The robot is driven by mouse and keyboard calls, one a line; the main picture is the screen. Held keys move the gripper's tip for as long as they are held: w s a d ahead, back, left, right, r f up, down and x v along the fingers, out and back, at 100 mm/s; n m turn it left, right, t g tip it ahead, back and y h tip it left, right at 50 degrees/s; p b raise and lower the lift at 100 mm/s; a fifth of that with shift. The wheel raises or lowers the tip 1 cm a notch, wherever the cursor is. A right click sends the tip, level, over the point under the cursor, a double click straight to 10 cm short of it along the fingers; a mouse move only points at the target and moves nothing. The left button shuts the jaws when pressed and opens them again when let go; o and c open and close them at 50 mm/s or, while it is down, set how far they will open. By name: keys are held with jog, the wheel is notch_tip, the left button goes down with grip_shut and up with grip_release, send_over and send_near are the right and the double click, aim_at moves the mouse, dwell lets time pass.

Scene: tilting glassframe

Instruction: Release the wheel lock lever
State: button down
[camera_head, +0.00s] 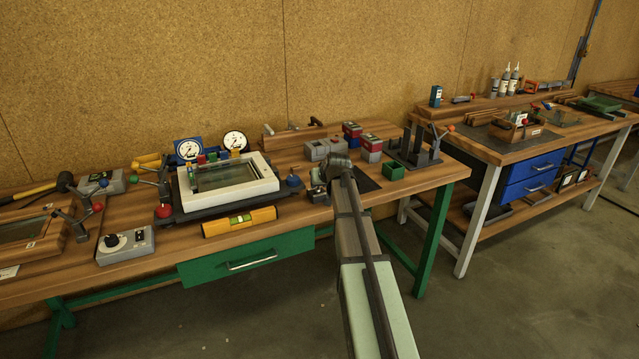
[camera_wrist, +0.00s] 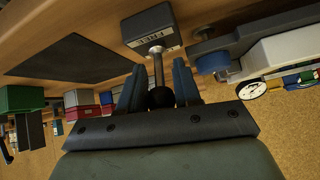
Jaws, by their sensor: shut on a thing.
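The wheel lock lever (camera_wrist: 158,68) is a thin metal rod with a round black knob, standing out of a small grey block (camera_wrist: 150,30) with a dark top and a white label. My gripper (camera_wrist: 157,82) is shut on the lever, with one dark blue finger on each side of the rod and the knob between them. In the head view the grey block (camera_head: 317,188) sits near the bench's front edge, right of the white tilting glassframe (camera_head: 262,186). There my wrist hides the lever and the fingertips.
A blue knob (camera_head: 293,182) stands between the glassframe and the block. A dark mat (camera_head: 366,184), a green box (camera_head: 391,171) and grey and red blocks (camera_head: 371,148) are to the right and behind. A yellow level (camera_head: 239,221) lies in front of the glassframe.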

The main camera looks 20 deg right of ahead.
jog(key=shift+s+f, duration=0.1)
jog(key=shift+s, duration=0.05)
jog(key=c, duration=0.9)
grip_release()
jog(key=d+v, duration=0.1)
jog(key=v, duration=1.2)
jog(key=shift+s+a+r, duration=0.2)
jog(key=shift+a+r, duration=0.15)
jog(key=shift+a, duration=0.2)
jog(key=shift+f, duration=0.1)
